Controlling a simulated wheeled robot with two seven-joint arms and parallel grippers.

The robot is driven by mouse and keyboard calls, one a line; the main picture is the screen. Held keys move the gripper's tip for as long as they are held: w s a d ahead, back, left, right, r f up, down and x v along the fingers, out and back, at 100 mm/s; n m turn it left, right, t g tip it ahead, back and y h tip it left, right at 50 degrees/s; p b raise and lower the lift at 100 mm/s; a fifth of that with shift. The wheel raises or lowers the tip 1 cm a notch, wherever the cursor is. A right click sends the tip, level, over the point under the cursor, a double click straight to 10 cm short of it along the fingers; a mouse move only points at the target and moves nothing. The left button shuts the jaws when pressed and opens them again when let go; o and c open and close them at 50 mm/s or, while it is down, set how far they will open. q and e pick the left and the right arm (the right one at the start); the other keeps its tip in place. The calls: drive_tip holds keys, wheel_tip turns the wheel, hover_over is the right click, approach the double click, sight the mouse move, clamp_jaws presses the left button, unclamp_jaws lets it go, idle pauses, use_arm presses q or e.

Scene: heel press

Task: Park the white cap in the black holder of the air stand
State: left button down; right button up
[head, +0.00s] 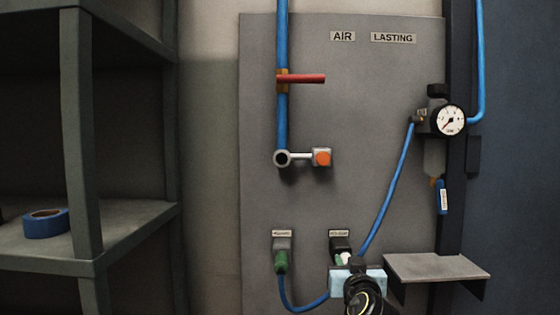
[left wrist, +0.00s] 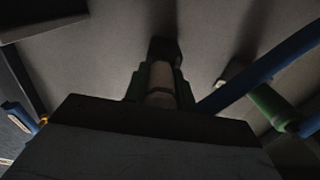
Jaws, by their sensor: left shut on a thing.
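The air stand's grey panel (head: 210,100) fills the middle of the head view. The black holder (head: 340,242) is low on it, under a small label. The white cap (head: 344,258) is just below the holder, partly hidden by my left gripper (head: 343,262). In the left wrist view the left gripper (left wrist: 160,88) is shut on the pale cap (left wrist: 160,97), one finger on each side. The cap's far end meets or lies just in front of the dark holder (left wrist: 163,50); I cannot tell how deep it sits. My right gripper is not in view.
A green hose connector (head: 281,262) sits in the left grey holder (head: 282,242), its blue hose (head: 300,308) looping behind my wrist. A small grey shelf (head: 435,267) projects on the right. Above are a red-handled valve (head: 305,79) and a gauge (head: 449,120).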

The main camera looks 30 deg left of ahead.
use_arm(q)
drive_tip(key=shift+w+d+r, duration=0.25)
drive_tip(key=shift+w+r, duration=0.05)
drive_tip(key=shift+w, duration=0.05)
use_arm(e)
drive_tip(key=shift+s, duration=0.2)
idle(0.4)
use_arm(q)
drive_tip(key=shift+f, duration=0.35)
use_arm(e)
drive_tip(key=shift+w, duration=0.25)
use_arm(q)
drive_tip(key=shift+s+f, duration=0.1)
drive_tip(key=shift+s, duration=0.15)
